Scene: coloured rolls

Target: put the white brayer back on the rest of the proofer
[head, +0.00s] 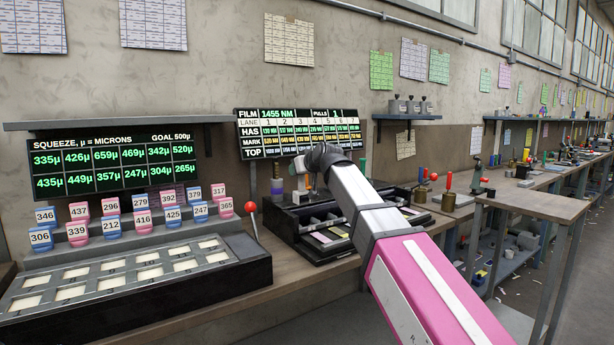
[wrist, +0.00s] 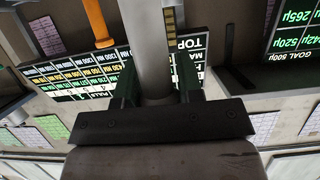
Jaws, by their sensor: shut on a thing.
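My gripper (wrist: 158,85) shows in the wrist view with its two dark green fingers shut on a pale grey-white upright shaft, which I take to be the white brayer (wrist: 147,30). The brayer's far end runs out of the picture. In the head view my arm reaches over the black proofer (head: 285,218), with the wrist above its back left part. The wrist and arm hide much of the grip and part of the proofer. I cannot tell whether the brayer touches the rest.
A rack of numbered pink and blue tabs (head: 143,222) and a tray of pale pads (head: 110,283) stand to the left, beside a red-knobbed lever (head: 250,207). A lane display (head: 300,132) is behind the proofer. Red-handled tools (head: 448,198) stand to the right.

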